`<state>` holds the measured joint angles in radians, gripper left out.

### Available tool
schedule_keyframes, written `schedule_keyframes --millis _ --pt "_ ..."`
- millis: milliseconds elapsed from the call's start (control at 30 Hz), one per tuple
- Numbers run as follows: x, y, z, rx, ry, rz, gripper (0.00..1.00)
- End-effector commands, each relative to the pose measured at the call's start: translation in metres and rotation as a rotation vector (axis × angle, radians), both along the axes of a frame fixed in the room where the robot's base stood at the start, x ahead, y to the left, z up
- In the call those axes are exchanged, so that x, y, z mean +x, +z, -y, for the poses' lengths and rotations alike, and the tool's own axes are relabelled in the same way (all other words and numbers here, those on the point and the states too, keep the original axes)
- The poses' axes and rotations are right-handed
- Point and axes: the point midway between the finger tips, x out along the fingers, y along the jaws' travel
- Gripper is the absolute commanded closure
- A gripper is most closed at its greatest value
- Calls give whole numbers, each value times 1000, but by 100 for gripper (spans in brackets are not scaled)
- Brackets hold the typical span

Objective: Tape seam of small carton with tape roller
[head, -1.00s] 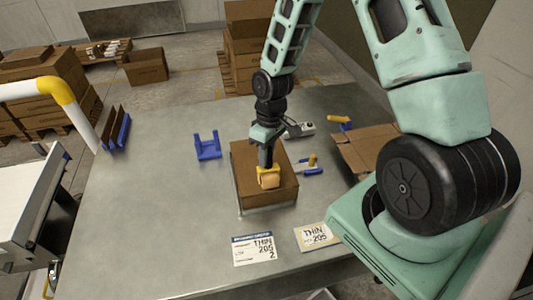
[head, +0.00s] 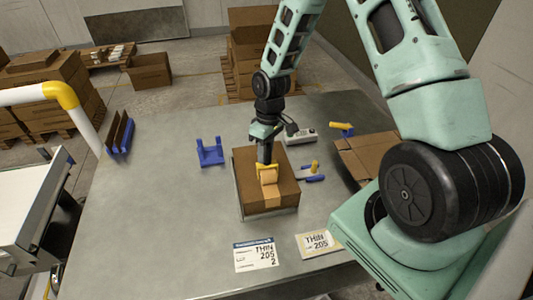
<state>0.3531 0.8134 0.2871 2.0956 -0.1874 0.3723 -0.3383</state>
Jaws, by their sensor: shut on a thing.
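The small brown carton (head: 246,172) stands on the grey table, with a thin metal edge around its lower part. My gripper (head: 266,162) is above its top, pointing down, shut on the yellow tape roller (head: 267,170). The roller sits at the top of the carton, near its front edge, with a tan tape roll on it. A lighter tan strip (head: 270,196) shows on the front face below the roller. The roller and gripper hide part of the top seam, and contact between roller and carton cannot be told for sure.
A blue stand (head: 210,152) is left of the carton. A flattened carton (head: 362,155) lies further right. Two printed cards (head: 256,256) lie in front.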

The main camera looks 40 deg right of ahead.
Motion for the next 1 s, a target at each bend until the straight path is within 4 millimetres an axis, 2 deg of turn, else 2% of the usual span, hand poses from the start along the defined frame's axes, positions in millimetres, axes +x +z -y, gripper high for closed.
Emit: schedule_keyframes --millis 200,533,1000 --pt "14 -1 6 0 0 1 100" --pt "23 -2 10 0 0 0 100" --pt "48 -1 20 1 0 -1 100"
